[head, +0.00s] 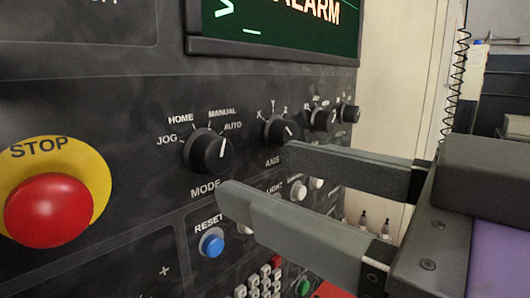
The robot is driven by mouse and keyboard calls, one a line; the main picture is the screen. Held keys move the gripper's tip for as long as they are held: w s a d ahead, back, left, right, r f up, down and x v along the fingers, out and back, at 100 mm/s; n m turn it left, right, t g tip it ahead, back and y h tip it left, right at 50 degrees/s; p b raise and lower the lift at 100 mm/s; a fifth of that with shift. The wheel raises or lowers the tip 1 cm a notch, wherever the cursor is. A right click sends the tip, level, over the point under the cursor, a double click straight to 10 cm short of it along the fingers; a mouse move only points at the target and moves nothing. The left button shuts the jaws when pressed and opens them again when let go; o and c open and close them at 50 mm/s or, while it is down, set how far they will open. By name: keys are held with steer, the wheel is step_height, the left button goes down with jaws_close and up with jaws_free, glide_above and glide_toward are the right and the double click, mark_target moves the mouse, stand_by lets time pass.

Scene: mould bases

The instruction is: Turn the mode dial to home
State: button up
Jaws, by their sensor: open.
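The black mode dial (208,152) sticks out of the dark control panel, above the word MODE. Around it are the labels JOG, HOME, MANUAL and AUTO, with HOME (181,118) at its upper left. The white mark on its face points up and slightly right, toward the MANUAL and AUTO side; which of the two I cannot tell. My gripper (254,171) reaches in from the right with its two grey fingers apart and nothing between them. Its fingertips are to the right of and below the mode dial, and the dial is not between them.
The axis dial (280,130) and further knobs (322,120) stand to the right. A red stop button (48,210) on a yellow ring is at the left. A blue reset button (211,243) and small keys lie below. A screen (275,25) reading ALARM is above.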

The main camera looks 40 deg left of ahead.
mark_target(221, 159)
steer(key=a, duration=0.3)
steer(key=a+p, duration=0.1)
steer(key=a, duration=0.1)
steer(key=shift+w+a, duration=0.2)
steer(key=shift+a, duration=0.2)
steer(key=shift+c, duration=0.4)
jaws_close()
